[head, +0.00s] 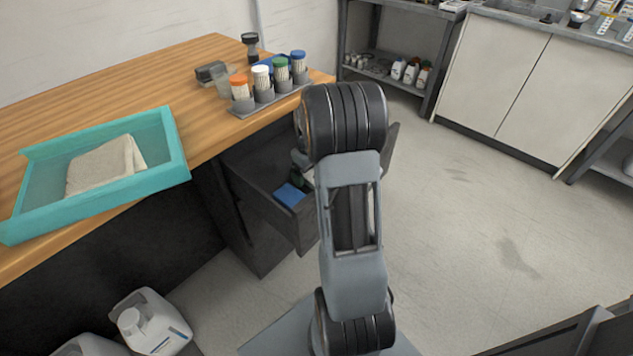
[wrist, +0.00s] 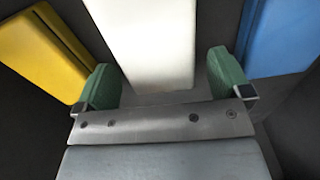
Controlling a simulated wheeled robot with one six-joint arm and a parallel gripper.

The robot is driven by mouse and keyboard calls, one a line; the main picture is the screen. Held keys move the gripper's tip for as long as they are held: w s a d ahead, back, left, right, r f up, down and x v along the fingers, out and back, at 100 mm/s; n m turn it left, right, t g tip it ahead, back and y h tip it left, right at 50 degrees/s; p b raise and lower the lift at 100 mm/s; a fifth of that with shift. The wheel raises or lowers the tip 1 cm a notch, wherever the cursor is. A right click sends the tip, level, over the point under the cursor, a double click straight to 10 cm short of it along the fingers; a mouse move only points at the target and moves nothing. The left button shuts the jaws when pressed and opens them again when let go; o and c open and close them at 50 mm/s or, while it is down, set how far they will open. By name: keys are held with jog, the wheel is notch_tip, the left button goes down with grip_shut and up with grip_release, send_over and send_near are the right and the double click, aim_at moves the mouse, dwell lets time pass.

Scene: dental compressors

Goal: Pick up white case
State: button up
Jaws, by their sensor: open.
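The white case (wrist: 148,35) is in the upper middle of the wrist view, standing out against a dark surface. My gripper (wrist: 160,75) is open, with one green finger to the left of the case and one to the right. Small gaps show between the fingers and the case, and nothing is clamped. In the head view my arm hides most of the gripper and the case, above the open drawer (head: 262,207).
A yellow case (wrist: 42,52) lies close left of the left finger. A blue case (wrist: 282,35) lies close to the right finger; it also shows in the drawer in the head view (head: 289,195). The wooden table (head: 70,78) holds a teal tray (head: 110,192) and capped tubes.

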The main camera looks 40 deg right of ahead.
jog(key=shift+f, duration=0.4)
jog(key=shift+c, duration=0.4)
jog(key=c, duration=0.9)
jog(key=shift+r, duration=0.1)
jog(key=shift+c, duration=0.2)
